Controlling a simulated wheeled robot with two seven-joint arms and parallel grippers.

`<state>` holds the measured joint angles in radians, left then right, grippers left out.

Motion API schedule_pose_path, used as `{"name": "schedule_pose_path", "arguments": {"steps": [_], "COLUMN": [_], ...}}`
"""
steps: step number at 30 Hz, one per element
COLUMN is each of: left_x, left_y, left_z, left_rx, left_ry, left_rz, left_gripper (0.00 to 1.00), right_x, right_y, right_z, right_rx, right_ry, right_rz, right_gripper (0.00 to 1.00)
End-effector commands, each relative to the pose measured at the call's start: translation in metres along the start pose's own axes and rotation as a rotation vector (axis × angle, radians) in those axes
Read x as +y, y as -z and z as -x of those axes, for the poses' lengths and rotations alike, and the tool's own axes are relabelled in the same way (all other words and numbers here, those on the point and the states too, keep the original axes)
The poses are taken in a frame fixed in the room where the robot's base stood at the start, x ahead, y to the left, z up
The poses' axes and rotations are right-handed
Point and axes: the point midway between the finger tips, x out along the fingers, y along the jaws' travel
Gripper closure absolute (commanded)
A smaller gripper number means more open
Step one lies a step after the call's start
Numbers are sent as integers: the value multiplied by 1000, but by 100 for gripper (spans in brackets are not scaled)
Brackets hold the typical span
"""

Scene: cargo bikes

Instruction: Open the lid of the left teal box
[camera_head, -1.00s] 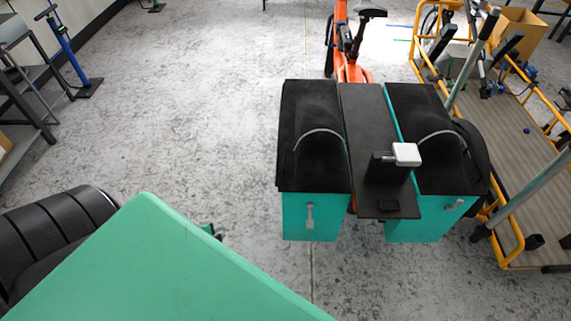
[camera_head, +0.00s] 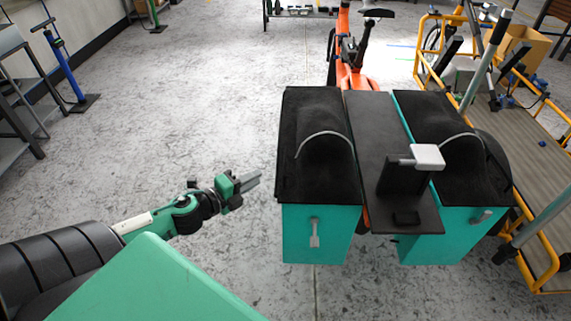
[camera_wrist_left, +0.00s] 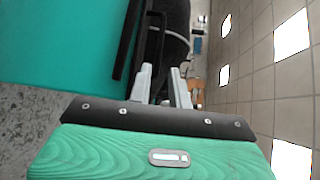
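The left teal box (camera_head: 335,240) hangs at the rear of the orange bike, with its black lid (camera_head: 292,165) shut flat on top. A grey latch (camera_head: 314,233) is on its front face, and a thin grey strap arcs over the lid's raised middle. My left gripper (camera_head: 256,181) is just left of the box, near lid height, apart from it and pointing at it. In the left wrist view its two grey fingers (camera_wrist_left: 160,72) are apart with nothing between them. The teal wall (camera_wrist_left: 60,40) and black lid edge (camera_wrist_left: 126,40) lie beyond them. My right gripper is not in view.
A black rack plate (camera_head: 372,120) with a white-topped bracket (camera_head: 427,156) lies between this box and the right teal box (camera_head: 425,248). A yellow-framed cargo bike (camera_head: 540,265) stands close on the right. The floor left of the boxes is clear.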

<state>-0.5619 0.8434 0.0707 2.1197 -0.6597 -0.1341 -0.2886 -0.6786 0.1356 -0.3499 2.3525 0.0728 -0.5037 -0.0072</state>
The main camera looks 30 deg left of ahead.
Motion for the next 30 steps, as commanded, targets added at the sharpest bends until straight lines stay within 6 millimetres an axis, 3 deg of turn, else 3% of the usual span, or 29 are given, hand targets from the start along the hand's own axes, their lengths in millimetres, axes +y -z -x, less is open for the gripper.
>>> {"name": "schedule_pose_path", "arguments": {"steps": [30], "left_x": [0], "left_y": [-1], "left_z": [-107], "left_rx": [-3], "left_ry": [0], "left_rz": [1], "left_gripper": [80], "right_x": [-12], "right_y": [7], "right_z": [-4], "right_rx": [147], "right_ry": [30], "right_rz": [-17], "right_gripper": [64]}}
